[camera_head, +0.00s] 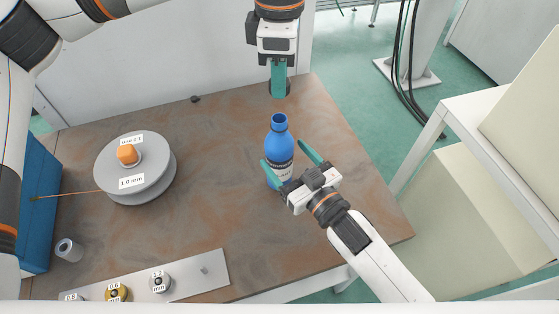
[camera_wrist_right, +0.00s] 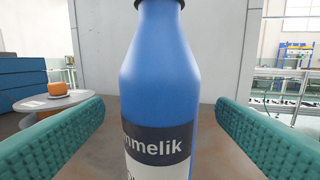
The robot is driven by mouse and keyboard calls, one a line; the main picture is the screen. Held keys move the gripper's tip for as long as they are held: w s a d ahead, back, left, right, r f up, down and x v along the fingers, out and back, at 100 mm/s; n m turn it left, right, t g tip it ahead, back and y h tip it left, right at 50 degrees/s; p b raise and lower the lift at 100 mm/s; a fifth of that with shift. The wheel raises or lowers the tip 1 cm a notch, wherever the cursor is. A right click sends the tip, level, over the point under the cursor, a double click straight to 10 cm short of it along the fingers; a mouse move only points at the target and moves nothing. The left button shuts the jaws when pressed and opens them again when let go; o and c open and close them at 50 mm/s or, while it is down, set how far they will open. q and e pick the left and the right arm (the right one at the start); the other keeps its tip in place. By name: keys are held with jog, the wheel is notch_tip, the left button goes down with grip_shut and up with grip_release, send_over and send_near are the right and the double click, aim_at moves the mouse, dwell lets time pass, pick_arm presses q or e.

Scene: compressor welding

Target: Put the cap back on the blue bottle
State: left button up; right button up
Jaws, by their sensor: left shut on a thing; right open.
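The blue bottle (camera_head: 279,150) stands upright on the table, its neck uncapped in the head view. It also fills the middle of the right wrist view (camera_wrist_right: 160,75), where a dark ring shows at the top edge. My right gripper (camera_head: 283,153) is open, with a teal finger on either side of the bottle and gaps on both sides. My left gripper (camera_head: 279,92) points down above and behind the bottle, shut on a dark round thing that looks like the cap (camera_head: 271,88). The fingers hide most of it, and it is apart from the bottle neck.
A grey wire spool (camera_head: 155,185) with an orange hub stands on the left of the brown table (camera_head: 225,215). A metal strip (camera_head: 195,279) with labelled rollers lies at the front. A small dark piece (camera_head: 195,98) lies near the back edge. A blue box (camera_head: 38,200) is at left.

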jog(key=x, duration=0.5)
jog(key=shift+c, duration=0.6)
jog(key=c, duration=1.4)
pick_arm(q)
send_over(279, 118)
jog(key=shift+f, duration=2.5)
pick_arm(e)
jog(key=shift+o, duration=0.2)
pick_arm(q)
jog(key=shift+f, duration=0.9)
jog(key=shift+f, duration=0.55)
